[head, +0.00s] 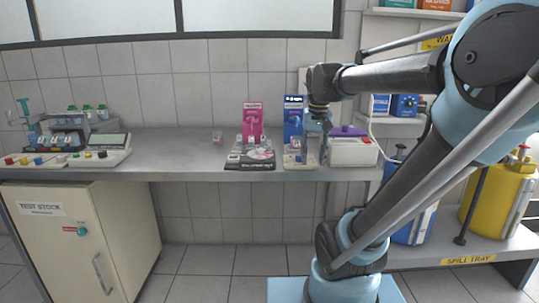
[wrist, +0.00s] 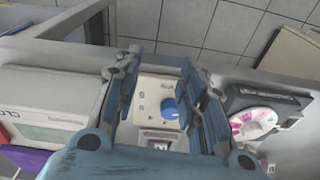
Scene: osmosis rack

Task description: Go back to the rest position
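My gripper (head: 315,148) hangs from the bent arm over the bench, pointing down, in front of a blue box and left of a white device with a purple top. In the wrist view my gripper (wrist: 161,58) has its two fingers spread apart. Between and below them is a small cream device (wrist: 155,92) with a blue knob (wrist: 169,109). Nothing is seen held between the fingers. I cannot tell whether the fingers touch the device.
The white device (head: 352,151) stands close right of the gripper. Left are a dark tray with a round disc (head: 260,155), a pink box (head: 252,118) and a blue box (head: 293,116). Shelves with containers stand right.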

